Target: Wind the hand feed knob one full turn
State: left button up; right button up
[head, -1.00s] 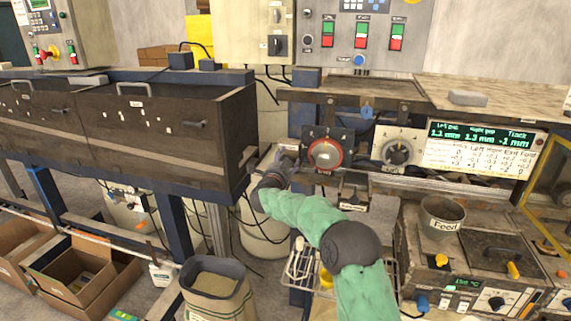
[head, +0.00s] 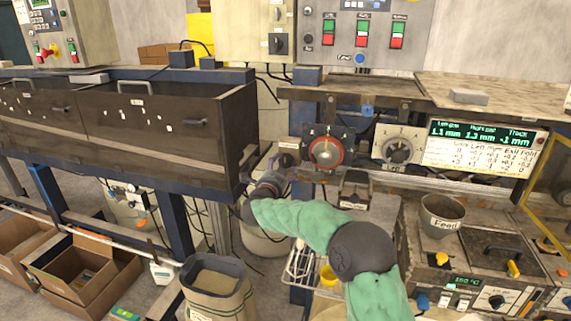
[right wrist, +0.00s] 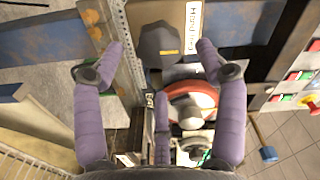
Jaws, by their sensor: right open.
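The hand feed knob is a dark, faceted knob (right wrist: 160,45) with a small yellow mark, below a white label that partly reads "Hand". In the head view it (head: 289,145) is at the end of the machine, left of the red-ringed dial. My right gripper (head: 282,168) is open and empty, just below and left of the knob. In the right wrist view its two outer purple fingers point to either side of the knob, apart from it, and a third finger is below. My left gripper is not in view.
The red-ringed dial (head: 326,152) is close to the right of my gripper, with a grey dial (head: 397,151) and a lit display (head: 486,135) beyond. A dark trough (head: 175,125) stands to the left. A blue post and hanging cables are close by.

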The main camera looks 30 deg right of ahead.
jog(key=v, duration=0.6)
dwell(0.4)
jog(key=a+f+n+y, duration=0.3)
jog(key=a+f, duration=0.1)
jog(key=f, duration=0.5)
jog(key=a+f+n+y, duration=0.3)
jog(key=a+f+n, duration=0.1)
jog(key=f, duration=0.4)
jog(key=a+f+n+y, duration=0.3)
jog(key=a+f, duration=0.1)
jog(key=f, duration=0.5)
jog(key=s+a+f+n+g+y, duration=0.25)
jog(key=s+a+f, duration=0.25)
jog(key=f, duration=0.3)
jog(key=s+a+f+n+g+y, duration=0.1)
jog(key=s+a+f+n+y, duration=0.2)
jog(key=s+f, duration=0.4)
jog(key=s+a+f+n+g+y, duration=0.1)
jog(key=s+a+f, duration=0.3)
jog(key=s, duration=0.4)
jog(key=s+a+f+n+g+y, duration=0.1)
jog(key=s+a+f+n+g, duration=0.1)
jog(key=s, duration=0.6)
jog(key=s+a+f+n+g+y, duration=0.1)
jog(key=s+a+f+g, duration=0.3)
jog(key=s, duration=0.4)
jog(key=shift+s+a+f+n+g, duration=0.3)
jog(key=shift+a+f+n+g, duration=0.05)
jog(key=shift+a+f, duration=0.55)
